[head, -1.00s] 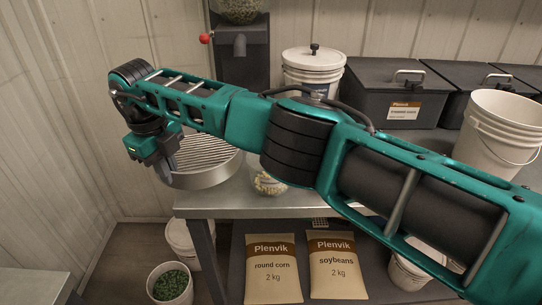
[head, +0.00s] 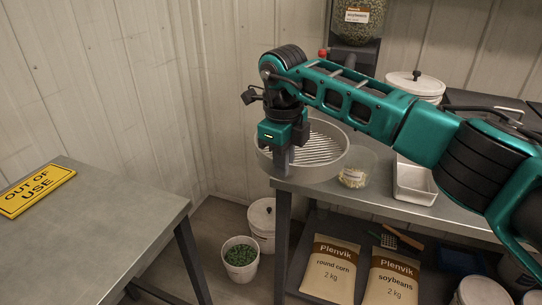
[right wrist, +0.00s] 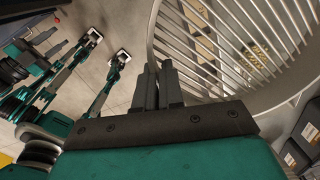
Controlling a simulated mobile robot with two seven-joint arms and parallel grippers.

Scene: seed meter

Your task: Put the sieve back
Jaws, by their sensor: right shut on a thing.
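The sieve (head: 325,163) is a round, shallow grey metal pan with a slotted bottom. It is level in the head view, at the left front corner of the workbench, and part of it reaches past the edge. I cannot tell how far above the bench it is. My right gripper (head: 283,160) points down and is shut on the left side of its rim. The right wrist view shows the two closed fingers (right wrist: 158,85) at the rim and the sieve's parallel bars (right wrist: 235,40).
The workbench (head: 385,205) carries a clear tub of pale grain (head: 354,174), a white tray (head: 415,184) and a lidded bucket (head: 416,85). A dark machine with a soybeans jar (head: 357,20) stands behind. A bare metal table with an OUT OF USE sign (head: 36,190) is at left. Buckets (head: 241,258) stand between.

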